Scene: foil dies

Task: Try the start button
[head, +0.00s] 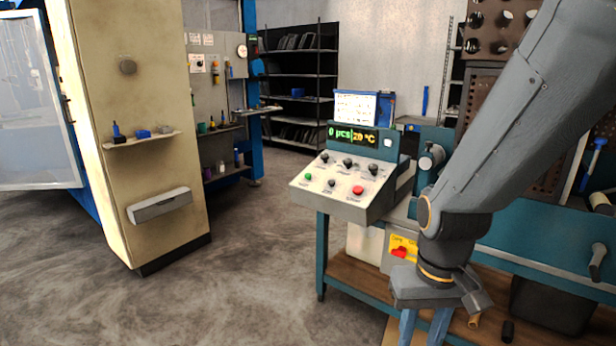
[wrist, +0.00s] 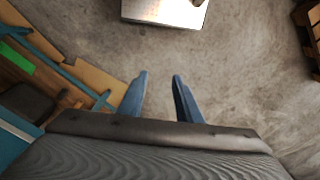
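The control panel (head: 325,196) is a sloped light-grey box on a teal bench, right of centre in the head view. A green button (head: 308,177) sits at its left, a red button (head: 358,190) at its right, and several dark knobs are between and above them. Labels are too small to read. A display (head: 352,136) above reads "0 pcs|20 °C". My gripper (head: 426,328) points down in front of the bench, right of and lower than the panel. In the wrist view its blue fingers (wrist: 160,80) are apart with nothing between them.
A yellow plate with a red switch (head: 400,252) is below the panel, close to my gripper. A cream cabinet (head: 128,90) stands at the left. The floor (head: 250,270) between is clear. The wrist view shows a pale metal plate (wrist: 150,10) at the top edge.

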